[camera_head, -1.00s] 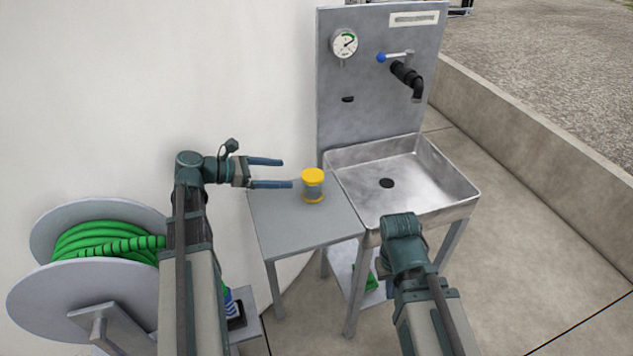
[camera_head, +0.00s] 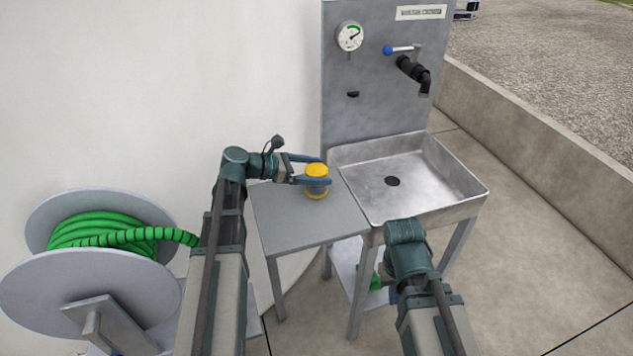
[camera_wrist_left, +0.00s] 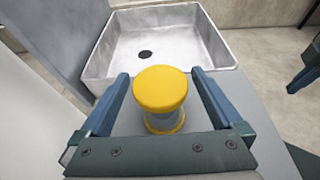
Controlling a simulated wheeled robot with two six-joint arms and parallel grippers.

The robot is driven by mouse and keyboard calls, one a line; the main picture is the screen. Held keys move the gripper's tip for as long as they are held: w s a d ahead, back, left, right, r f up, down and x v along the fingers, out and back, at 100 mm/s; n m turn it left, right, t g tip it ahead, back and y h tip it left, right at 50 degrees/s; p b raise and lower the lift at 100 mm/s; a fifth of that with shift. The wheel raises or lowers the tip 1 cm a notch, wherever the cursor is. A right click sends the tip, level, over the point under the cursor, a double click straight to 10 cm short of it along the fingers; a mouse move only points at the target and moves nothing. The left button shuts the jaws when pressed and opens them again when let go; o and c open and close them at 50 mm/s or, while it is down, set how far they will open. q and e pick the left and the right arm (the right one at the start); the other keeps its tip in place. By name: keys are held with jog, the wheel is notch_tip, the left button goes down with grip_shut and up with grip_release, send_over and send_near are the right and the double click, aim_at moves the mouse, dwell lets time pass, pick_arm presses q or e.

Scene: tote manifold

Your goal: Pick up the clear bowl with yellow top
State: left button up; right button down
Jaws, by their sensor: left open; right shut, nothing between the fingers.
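The clear bowl with yellow top (camera_head: 317,170) stands upright on the small grey side table (camera_head: 285,225). It has a yellow lid and a yellow base band. My left gripper (camera_head: 318,170) is open, with one finger on either side of the bowl. In the left wrist view the bowl (camera_wrist_left: 161,92) sits between the two blue fingers (camera_wrist_left: 160,92), with a visible gap on each side. My right arm (camera_head: 408,245) is in front of the sink; its fingers are hidden in the head view. Part of my right gripper shows at the right edge of the left wrist view (camera_wrist_left: 305,75).
A metal sink (camera_head: 430,185) adjoins the table on the right, with a backboard (camera_head: 375,105) carrying a gauge and a tap. A reel of green hose (camera_head: 110,235) stands at the left. A white wall (camera_head: 150,90) rises behind the table.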

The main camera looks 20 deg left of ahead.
pick_arm(q)
jog(key=x, duration=0.3)
jog(key=shift+d+f+b, duration=0.1)
jog(key=shift+d+b, duration=0.05)
jog(key=shift+b, duration=0.25)
jog(key=c, duration=1.4)
